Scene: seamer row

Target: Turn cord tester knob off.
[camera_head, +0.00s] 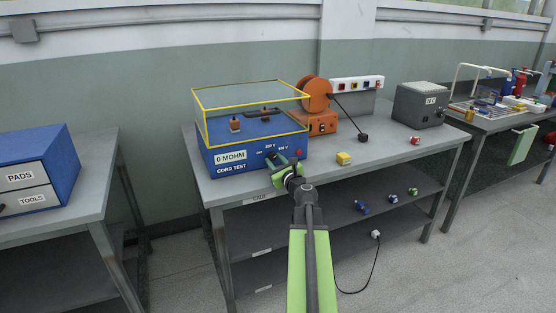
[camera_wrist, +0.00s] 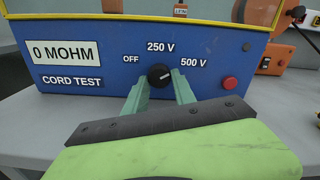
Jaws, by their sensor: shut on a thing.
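The cord tester (camera_head: 232,166) is a blue box on the grey bench, with a yellow-framed clear cover on top. In the wrist view its front panel (camera_wrist: 105,65) reads "0 MOHM" and "CORD TEST". The black round knob (camera_wrist: 159,75) sits below the labels OFF, 250 V and 500 V. Its light mark points right and slightly up, toward 500 V. My gripper (camera_wrist: 159,88) is shut on the knob, with one green finger on each side. In the head view my gripper (camera_head: 284,168) reaches the tester's front and hides the knob.
A red button (camera_wrist: 230,82) is right of the knob. An orange cable reel (camera_head: 318,97) stands behind the tester. A yellow plug (camera_head: 344,158) lies on the bench to the right. A blue drawer unit (camera_head: 57,150) is on the left table.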

